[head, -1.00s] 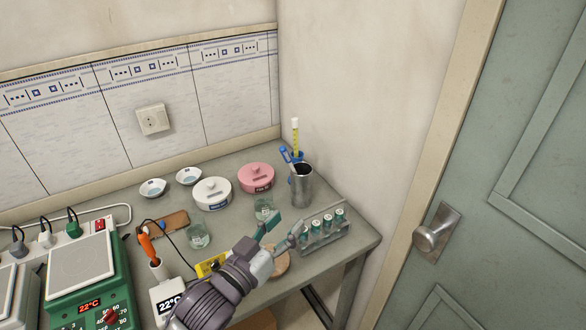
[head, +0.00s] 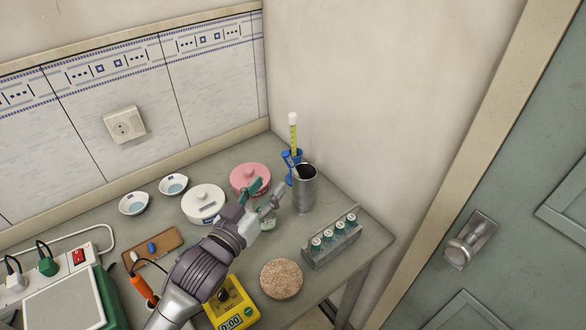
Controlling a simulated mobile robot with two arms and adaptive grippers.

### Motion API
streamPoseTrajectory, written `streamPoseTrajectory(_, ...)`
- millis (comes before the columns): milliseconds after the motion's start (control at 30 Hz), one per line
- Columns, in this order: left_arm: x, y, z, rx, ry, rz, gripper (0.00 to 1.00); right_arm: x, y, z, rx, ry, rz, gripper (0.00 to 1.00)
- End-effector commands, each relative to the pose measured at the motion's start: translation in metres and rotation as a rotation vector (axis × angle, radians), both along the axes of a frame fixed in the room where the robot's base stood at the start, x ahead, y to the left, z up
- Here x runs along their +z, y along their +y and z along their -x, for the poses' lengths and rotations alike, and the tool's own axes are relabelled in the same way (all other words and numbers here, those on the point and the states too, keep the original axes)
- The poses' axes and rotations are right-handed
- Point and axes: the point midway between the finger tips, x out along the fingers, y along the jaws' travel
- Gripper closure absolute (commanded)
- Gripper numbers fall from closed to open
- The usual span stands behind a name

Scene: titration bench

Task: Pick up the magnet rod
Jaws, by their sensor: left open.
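My left gripper (head: 264,196) is open and empty. Its fingers are over the bench, in front of the pink lidded jar and left of a metal cup (head: 305,190). No rod is clearly recognisable as the magnet rod. A slim stick with a yellow band and white top (head: 293,132) stands upright behind the cup, with a blue piece (head: 291,160) around its lower part. What is inside the cup is dark and hard to tell. The fingers look apart from the cup. My right gripper is out of view.
A pink jar (head: 250,176) and a white jar (head: 203,205) stand behind the gripper. A vial rack (head: 331,245), cork mat (head: 281,279) and yellow timer (head: 236,309) are in front. Bare bench lies between cup and rack.

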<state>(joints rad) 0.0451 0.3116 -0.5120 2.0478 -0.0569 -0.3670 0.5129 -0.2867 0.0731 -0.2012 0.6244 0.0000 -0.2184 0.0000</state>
Motion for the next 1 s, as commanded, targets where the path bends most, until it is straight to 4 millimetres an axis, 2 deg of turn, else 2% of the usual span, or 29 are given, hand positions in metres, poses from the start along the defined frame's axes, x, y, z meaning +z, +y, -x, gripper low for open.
streamPoseTrajectory(100,0.004,-0.012,-0.023,0.0,-0.001,0.0,0.51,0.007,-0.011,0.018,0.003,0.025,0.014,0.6)
streamPoseTrajectory(233,0.002,-0.021,-0.039,0.001,0.0,0.0,0.51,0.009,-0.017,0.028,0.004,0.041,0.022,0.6)
streamPoseTrajectory(467,0.002,-0.028,-0.053,0.001,0.001,-0.001,0.51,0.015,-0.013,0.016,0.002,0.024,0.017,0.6)
streamPoseTrajectory(733,0.0,-0.044,-0.087,0.0,0.001,0.0,0.51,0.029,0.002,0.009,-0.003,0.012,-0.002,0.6)
streamPoseTrajectory(1000,-0.002,-0.048,-0.093,-0.001,0.001,0.0,0.51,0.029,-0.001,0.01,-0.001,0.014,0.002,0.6)
